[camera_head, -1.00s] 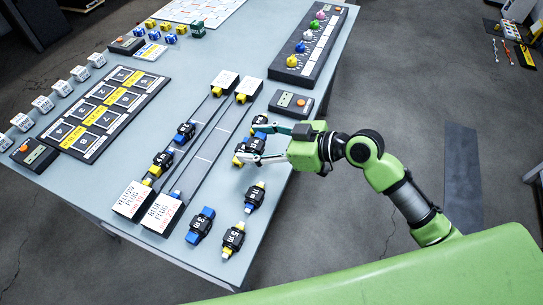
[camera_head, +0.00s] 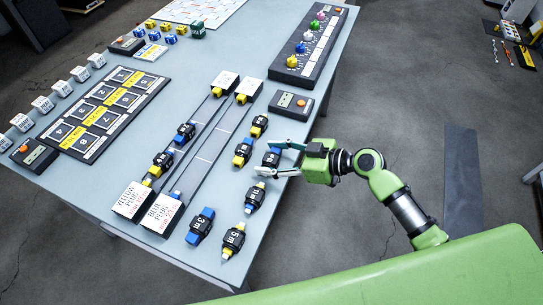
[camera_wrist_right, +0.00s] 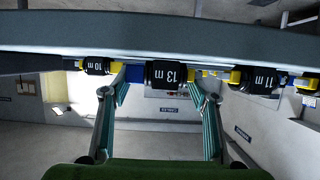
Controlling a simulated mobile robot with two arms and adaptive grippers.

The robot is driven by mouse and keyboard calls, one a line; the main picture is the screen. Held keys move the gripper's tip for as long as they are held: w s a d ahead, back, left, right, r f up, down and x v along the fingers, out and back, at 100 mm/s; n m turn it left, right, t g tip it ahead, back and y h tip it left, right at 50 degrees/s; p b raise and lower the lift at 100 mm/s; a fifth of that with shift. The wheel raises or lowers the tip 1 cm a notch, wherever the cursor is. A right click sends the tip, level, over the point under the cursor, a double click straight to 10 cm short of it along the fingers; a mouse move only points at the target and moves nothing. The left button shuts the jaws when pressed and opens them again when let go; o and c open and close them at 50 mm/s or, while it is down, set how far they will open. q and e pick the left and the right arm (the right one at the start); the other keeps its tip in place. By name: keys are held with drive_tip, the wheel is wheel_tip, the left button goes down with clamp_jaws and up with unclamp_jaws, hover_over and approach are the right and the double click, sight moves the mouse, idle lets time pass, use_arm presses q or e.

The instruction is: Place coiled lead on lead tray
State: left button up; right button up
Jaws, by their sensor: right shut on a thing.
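My right gripper (camera_head: 270,160) reaches in from the right over the table's right part. Its two fingers are on either side of a black coiled lead (camera_head: 271,157) with a blue end, and it is shut on it. In the right wrist view this lead (camera_wrist_right: 168,75) reads "13 m" and shows between the fingers. A long two-lane rack (camera_head: 205,148) with "yellow plug" and "blue plug" signs lies to the left; I cannot tell whether it is the lead tray. Two coiled leads (camera_head: 185,133) (camera_head: 162,160) sit in its left lane. My left gripper is out of view.
Other coiled leads lie around the gripper: two above left (camera_head: 258,125) (camera_head: 243,152), one below (camera_head: 254,197), and two near the front edge (camera_head: 200,225) (camera_head: 233,240). A small button box (camera_head: 290,104) and a knob panel (camera_head: 310,45) stand above. A numbered mat (camera_head: 105,113) lies left.

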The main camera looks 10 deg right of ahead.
sight(279, 162)
drive_tip(key=o, duration=1.1)
drive_tip(key=shift+f, duration=0.15)
drive_tip(key=shift+s+d+p, duration=0.1)
drive_tip(key=shift+d+p, duration=0.15)
drive_tip(key=shift+p, duration=0.05)
drive_tip(key=s+d+b, duration=0.2)
drive_tip(key=d, duration=0.1)
drive_tip(key=v, duration=1)
drive_tip(key=shift+w+a+r+b, duration=0.1)
drive_tip(key=shift+w+r+b, duration=0.05)
drive_tip(key=shift+r+b, duration=0.2)
